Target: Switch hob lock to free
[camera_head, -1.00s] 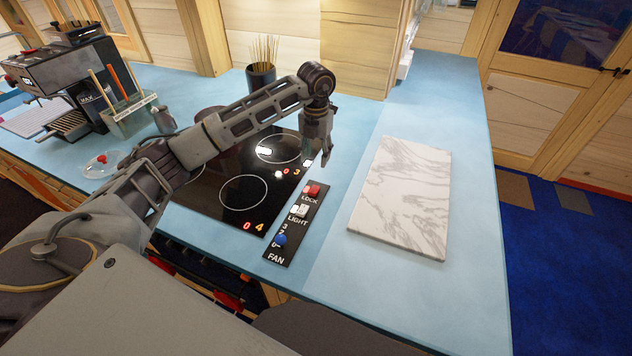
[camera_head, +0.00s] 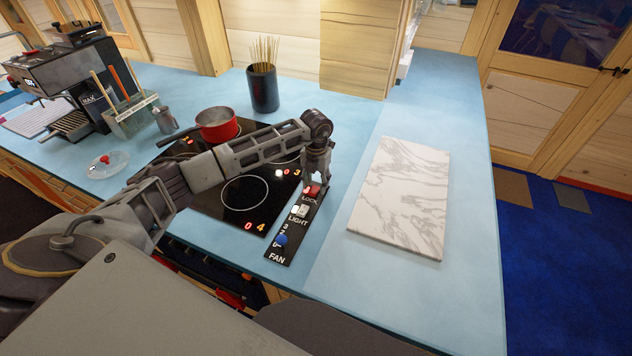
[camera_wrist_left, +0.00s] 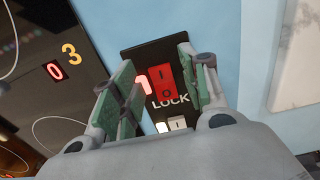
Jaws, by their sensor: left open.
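The hob lock switch is a red rocker (camera_head: 312,190) marked LOCK at the far end of a black control panel (camera_head: 271,254). In the left wrist view the red rocker (camera_wrist_left: 165,83) shows I and O marks, with a lit sign at its left. My left gripper (camera_head: 315,181) is over the far end of the panel, right above the rocker. In the wrist view its green-padded fingers (camera_wrist_left: 160,85) are apart, one on each side of the rocker, and hold nothing. Whether they touch the panel I cannot tell. My right gripper is out of view.
The white LIGHT switch (camera_head: 300,210) and blue FAN knob (camera_head: 281,240) sit nearer on the panel. The black hob (camera_head: 213,205) carries a red pot (camera_head: 219,132). A marble board (camera_head: 402,200) lies to the right. A black cup of sticks (camera_head: 264,92) stands behind.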

